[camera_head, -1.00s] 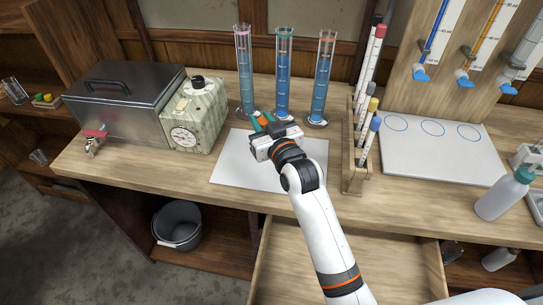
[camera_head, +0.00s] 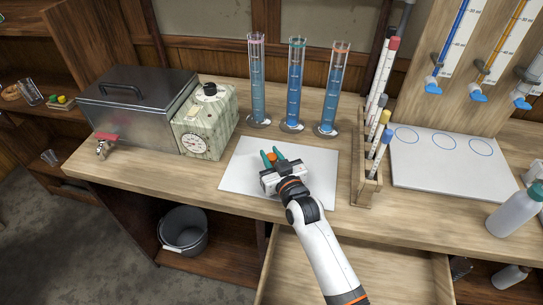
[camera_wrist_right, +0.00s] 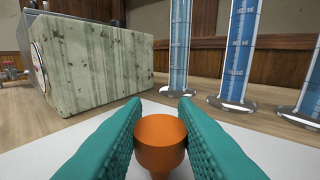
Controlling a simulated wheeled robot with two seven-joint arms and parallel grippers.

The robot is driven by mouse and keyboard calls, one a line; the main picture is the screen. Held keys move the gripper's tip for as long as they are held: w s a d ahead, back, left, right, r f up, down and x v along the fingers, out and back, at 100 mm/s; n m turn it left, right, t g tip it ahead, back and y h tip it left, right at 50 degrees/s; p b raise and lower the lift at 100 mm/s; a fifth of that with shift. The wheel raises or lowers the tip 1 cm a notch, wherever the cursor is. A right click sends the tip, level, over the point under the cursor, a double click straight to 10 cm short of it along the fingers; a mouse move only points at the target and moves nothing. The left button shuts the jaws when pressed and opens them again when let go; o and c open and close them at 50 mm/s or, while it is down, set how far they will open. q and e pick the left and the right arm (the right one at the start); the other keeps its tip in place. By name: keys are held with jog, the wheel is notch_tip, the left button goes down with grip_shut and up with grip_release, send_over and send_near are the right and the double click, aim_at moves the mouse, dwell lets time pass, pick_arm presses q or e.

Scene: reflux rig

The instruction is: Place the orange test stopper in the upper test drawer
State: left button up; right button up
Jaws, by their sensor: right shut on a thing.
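The orange test stopper (camera_head: 272,158) is between the green fingers of my right gripper (camera_head: 273,156), over the white mat (camera_head: 237,178). In the right wrist view the stopper (camera_wrist_right: 160,143) has a wide top and narrows downward, held upright with a finger on each side. Its lower end is cut off there, so I cannot tell its height above the mat. An open wooden drawer (camera_head: 350,268) sticks out under the counter's front edge, below my right arm; the part of it I see is empty. My left gripper is not in view.
Behind the mat stand three blue-filled cylinders (camera_head: 295,95). A wooden rack (camera_head: 366,185) with several tubes stands right of the mat. A green box with a dial (camera_head: 205,125) and a metal bath (camera_head: 135,110) are at left. A dark bucket (camera_head: 184,232) sits below.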

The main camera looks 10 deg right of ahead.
jog(key=o, duration=0.5)
jog(key=shift+f, duration=0.15)
jog(key=o, duration=0.4)
